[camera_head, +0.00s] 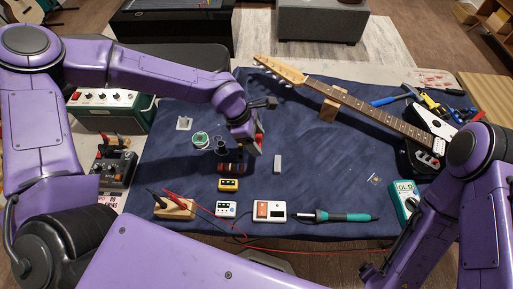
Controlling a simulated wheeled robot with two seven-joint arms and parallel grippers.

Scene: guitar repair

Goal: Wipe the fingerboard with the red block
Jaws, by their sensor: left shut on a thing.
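The guitar lies at the upper right, with its headstock pointing to the upper left. Its dark fingerboard (365,107) runs diagonally down to the body and is uncovered. My left gripper (258,143) is over the middle of the blue mat, left of and nearer than the fingerboard, and clearly apart from it. It is shut on the red block (260,137), of which only a small red part shows beside the fingers. My right arm stands at the right, in front of part of the guitar body; its gripper is not in view.
A wooden neck rest (328,109) supports the neck. A grey block (278,163) stands on the blue mat (325,180) near my left gripper. A solder spool (201,140), a soldering iron (340,216) and small pedals lie around. Tools and a multimeter (404,198) are at the right.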

